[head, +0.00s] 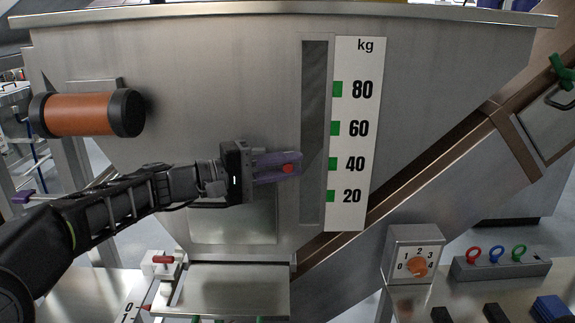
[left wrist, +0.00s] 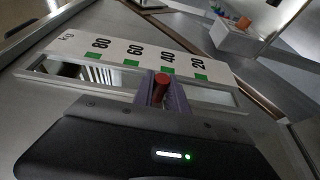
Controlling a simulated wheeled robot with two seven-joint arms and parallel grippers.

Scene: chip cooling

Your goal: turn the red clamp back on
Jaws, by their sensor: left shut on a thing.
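My left gripper (head: 284,165) reaches in from the left in front of the steel hopper (head: 235,80). Its purple fingers are shut on a short red cylinder (head: 288,169), left of the hopper's tall window. In the left wrist view, the red cylinder (left wrist: 160,85) stands between the purple fingers (left wrist: 178,96). I cannot tell whether it is loose or fixed to something. A red lever (head: 162,259) lies level on a white block at the lower left. A red ring (head: 473,255) stands on a grey block at the lower right. Which red part is the clamp is not clear. My right gripper is out of view.
The kg scale (head: 357,135) is right of the window. An orange roller with black ends (head: 80,114) juts out at the upper left. A dial box (head: 414,250) sits lower right, near blue and green rings. A sloping chute runs along the right.

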